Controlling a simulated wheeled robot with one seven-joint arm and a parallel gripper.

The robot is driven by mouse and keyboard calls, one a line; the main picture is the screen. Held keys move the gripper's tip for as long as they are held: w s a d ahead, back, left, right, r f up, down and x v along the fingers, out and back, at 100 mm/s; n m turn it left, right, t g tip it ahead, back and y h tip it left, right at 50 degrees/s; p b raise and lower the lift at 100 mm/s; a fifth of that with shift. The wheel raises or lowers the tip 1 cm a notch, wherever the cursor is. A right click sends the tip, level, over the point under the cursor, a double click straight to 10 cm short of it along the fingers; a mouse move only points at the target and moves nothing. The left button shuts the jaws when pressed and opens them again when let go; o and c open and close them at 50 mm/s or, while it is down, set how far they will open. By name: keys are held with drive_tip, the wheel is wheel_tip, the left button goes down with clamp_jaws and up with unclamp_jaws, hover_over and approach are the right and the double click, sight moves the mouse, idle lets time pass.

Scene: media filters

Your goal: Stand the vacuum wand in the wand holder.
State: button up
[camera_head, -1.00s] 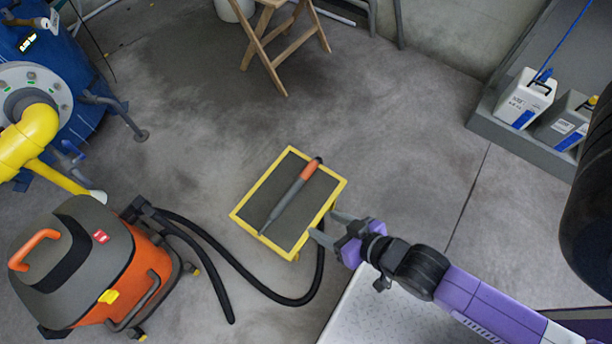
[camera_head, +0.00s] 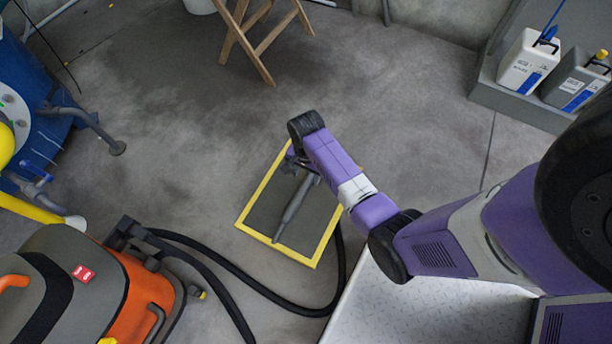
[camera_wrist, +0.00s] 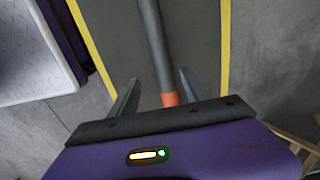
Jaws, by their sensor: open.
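The vacuum wand (camera_head: 290,212) is a grey tube lying flat on a dark board with a yellow frame (camera_head: 258,190). In the wrist view the grey wand (camera_wrist: 151,35) runs up from its orange grip part (camera_wrist: 169,99). My gripper (camera_wrist: 157,82) is open, with one finger on each side of the wand near the orange part. I cannot tell whether the fingers touch it. In the head view my wrist covers the orange end of the wand. I cannot make out a wand holder in either view.
An orange and grey vacuum cleaner (camera_head: 128,290) stands at lower left, its black hose (camera_head: 262,287) curving past the board. A wooden folding stool (camera_head: 233,42) is at the back. Two canisters, one white (camera_head: 522,62) and one grey (camera_head: 574,82), stand at right. Bare floor lies behind the board.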

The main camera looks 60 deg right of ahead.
sight(306, 182)
drive_tip(key=f+b, duration=0.1)
drive_tip(key=f, duration=0.1)
drive_tip(key=f+b, duration=0.1)
drive_tip(key=f, duration=0.2)
drive_tip(key=d+f+b, duration=0.1)
drive_tip(key=f+b, duration=0.1)
drive_tip(key=shift+w+f, duration=0.3)
clamp_jaws()
